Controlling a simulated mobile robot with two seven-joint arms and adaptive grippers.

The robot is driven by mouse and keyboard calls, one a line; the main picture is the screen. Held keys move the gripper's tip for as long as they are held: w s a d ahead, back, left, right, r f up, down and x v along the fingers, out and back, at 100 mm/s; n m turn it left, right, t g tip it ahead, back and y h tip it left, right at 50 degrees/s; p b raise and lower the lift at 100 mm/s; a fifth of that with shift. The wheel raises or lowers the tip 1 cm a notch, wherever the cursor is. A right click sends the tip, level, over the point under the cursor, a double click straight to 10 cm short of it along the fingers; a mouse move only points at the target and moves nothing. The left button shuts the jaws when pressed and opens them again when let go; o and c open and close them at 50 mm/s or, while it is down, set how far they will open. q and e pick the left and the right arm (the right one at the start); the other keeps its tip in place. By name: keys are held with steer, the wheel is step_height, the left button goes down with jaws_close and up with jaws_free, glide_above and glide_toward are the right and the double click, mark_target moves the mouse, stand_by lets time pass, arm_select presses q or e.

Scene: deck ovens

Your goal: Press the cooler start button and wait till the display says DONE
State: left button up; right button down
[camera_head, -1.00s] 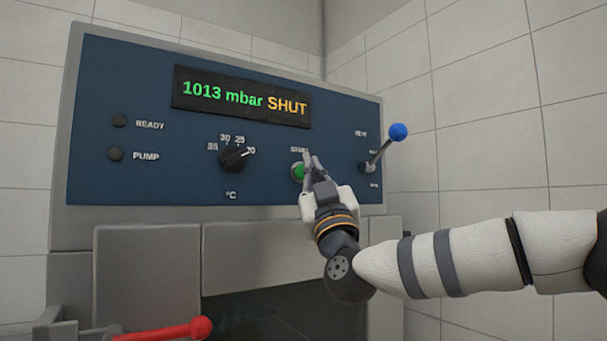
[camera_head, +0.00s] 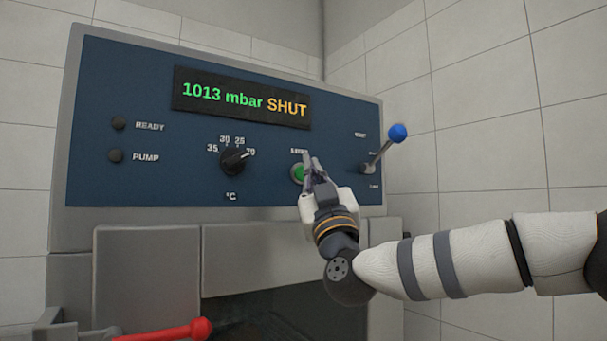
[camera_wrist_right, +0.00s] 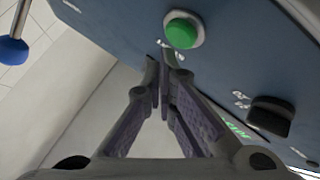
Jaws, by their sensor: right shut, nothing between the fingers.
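The green start button (camera_head: 298,173) sits in a pale ring on the blue cooler panel (camera_head: 190,185). It also shows at the top of the right wrist view (camera_wrist_right: 181,32). The display (camera_head: 242,97) reads "1013 mbar SHUT". My right gripper (camera_head: 310,160) is shut and empty, with its fingertips in front of the panel beside the button's right edge. In the right wrist view its fingertips (camera_wrist_right: 165,58) are just below the button; I cannot tell whether they touch the panel. My left gripper is not in view.
A temperature knob (camera_head: 233,159) is left of the button. A vent lever with a blue ball (camera_head: 397,132) stands out at the right. The READY lamp (camera_head: 119,122) and PUMP lamp (camera_head: 116,155) are dark.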

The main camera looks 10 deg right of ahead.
steer(key=shift+w+a, duration=0.15)
steer(key=shift+w, duration=0.25)
